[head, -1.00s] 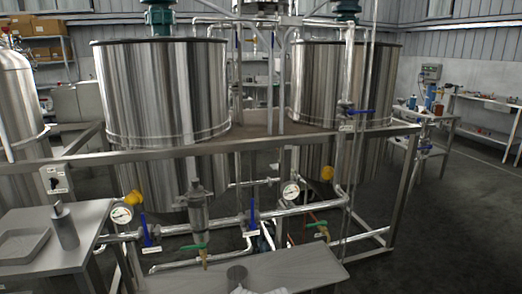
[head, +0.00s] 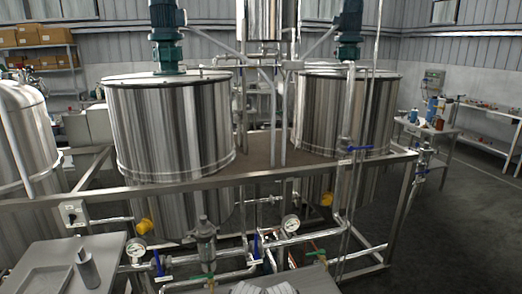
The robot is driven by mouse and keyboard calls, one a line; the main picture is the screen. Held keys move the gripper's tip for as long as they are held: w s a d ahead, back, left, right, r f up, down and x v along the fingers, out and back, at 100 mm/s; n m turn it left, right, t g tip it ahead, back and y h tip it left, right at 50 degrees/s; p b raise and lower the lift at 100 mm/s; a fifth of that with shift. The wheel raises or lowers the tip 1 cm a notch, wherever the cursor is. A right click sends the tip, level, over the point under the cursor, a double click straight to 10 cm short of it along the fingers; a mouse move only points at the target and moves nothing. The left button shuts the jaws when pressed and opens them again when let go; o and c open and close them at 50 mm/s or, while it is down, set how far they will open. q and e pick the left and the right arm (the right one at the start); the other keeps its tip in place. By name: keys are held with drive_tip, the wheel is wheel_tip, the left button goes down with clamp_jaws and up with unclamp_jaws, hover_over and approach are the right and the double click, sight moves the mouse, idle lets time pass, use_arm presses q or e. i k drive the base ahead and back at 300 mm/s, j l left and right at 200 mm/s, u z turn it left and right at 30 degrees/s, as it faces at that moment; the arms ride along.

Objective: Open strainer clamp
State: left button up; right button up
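The strainer (head: 204,240) is an upright metal housing on the pipework below the left tank, at the lower middle of the head view. It has a narrow rounded top with a wider band below it. The clamp is too small here to tell apart from the housing or to show whether it is open or shut. A green-handled valve (head: 208,279) sits below the strainer. Neither of my grippers shows in the view.
Two steel tanks (head: 170,130) (head: 345,115) stand behind a frame rail (head: 265,172). Pressure gauges (head: 136,248) (head: 291,223) and blue-handled valves (head: 159,263) flank the strainer. A grey table (head: 40,255) bears a metal cylinder (head: 86,268). Open floor (head: 450,235) lies right.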

sight(211, 237)
drive_tip(key=i+j, duration=0.1)
drive_tip(key=i, duration=0.45)
drive_tip(key=i+j, duration=0.1)
drive_tip(key=i, duration=0.45)
